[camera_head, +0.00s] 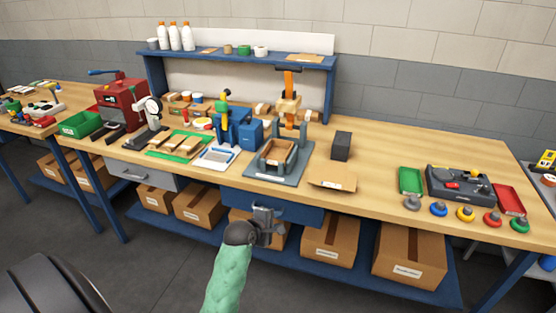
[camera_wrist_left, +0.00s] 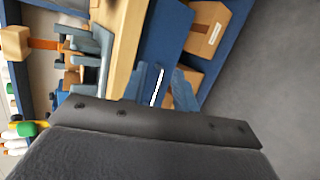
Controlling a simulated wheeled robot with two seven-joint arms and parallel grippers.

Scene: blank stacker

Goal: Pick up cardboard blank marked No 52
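A flat brown cardboard blank (camera_head: 333,174) lies on the workbench near its front edge, right of the grey fixture. It has a small white label, too small to read, so I cannot confirm No 52. My left gripper (camera_head: 265,222) is in front of the blue drawer, below the bench top and left of the blank, apart from it. In the left wrist view its fingers (camera_wrist_left: 163,91) stand apart with nothing seen between them but the drawer front and a white strip behind. My right gripper is not in view.
The grey fixture (camera_head: 256,174) holds a brown tray-like piece. A dark block (camera_head: 341,146) stands behind the blank. Right of it are a green tray (camera_head: 411,181), a dark device (camera_head: 460,184) and several coloured knobs. Cardboard boxes (camera_head: 330,240) sit on the lower shelf.

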